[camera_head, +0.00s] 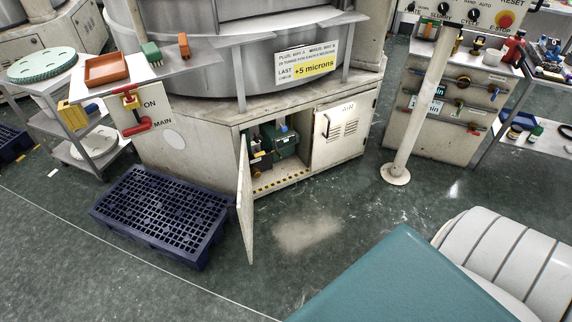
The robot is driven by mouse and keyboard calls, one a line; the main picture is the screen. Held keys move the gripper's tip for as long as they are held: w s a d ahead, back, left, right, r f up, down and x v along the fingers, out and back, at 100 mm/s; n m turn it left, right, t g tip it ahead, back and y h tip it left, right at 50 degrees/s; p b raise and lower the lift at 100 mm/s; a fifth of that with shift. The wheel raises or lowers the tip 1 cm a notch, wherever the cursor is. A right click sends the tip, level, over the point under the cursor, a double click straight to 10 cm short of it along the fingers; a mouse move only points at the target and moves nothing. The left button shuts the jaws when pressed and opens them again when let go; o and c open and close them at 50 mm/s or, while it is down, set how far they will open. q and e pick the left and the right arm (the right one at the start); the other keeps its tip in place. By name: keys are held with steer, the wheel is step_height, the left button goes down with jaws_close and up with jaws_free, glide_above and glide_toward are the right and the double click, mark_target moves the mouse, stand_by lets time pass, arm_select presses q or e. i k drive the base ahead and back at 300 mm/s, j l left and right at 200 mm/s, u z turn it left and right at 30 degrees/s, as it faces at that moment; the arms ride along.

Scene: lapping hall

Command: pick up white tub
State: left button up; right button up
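I cannot make out a white tub with certainty. A whitish item (492,57) sits on top of the cabinet at the upper right, beside a red bottle (512,47), and is also unclear. Neither of my grippers is in view, so nothing shows of what they hold.
A dark blue pallet (160,212) lies on the floor at the left. The machine's cabinet door (245,200) stands open in front of it. A white post (415,110) rises before the right-hand cabinet (400,140).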

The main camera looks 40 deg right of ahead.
mark_target(492, 57)
steer(key=i+j+z, duration=0.15)
steer(key=z, duration=0.25)
steer(key=i+j+z, duration=0.1)
steer(key=z, duration=0.3)
steer(key=i+j+z, duration=0.1)
steer(key=j+z, duration=0.4)
steer(key=z, duration=0.3)
steer(key=i+j+z, duration=0.15)
steer(key=j, duration=0.75)
steer(key=j+z, duration=0.2)
steer(key=j, duration=0.75)
steer(key=l+z, duration=0.1)
steer(key=z, duration=2.05)
steer(key=i+z, duration=0.2)
steer(key=i, duration=1.65)
steer(key=i+l+z, duration=0.1)
steer(key=i+z, duration=0.25)
steer(key=i, duration=1.5)
steer(key=i+j+u, duration=0.4)
steer(key=i, duration=0.5)
steer(key=i+u, duration=0.4)
steer(key=i, duration=0.5)
steer(key=i+l+u, duration=0.2)
steer(key=i+u, duration=0.2)
steer(key=i, duration=0.5)
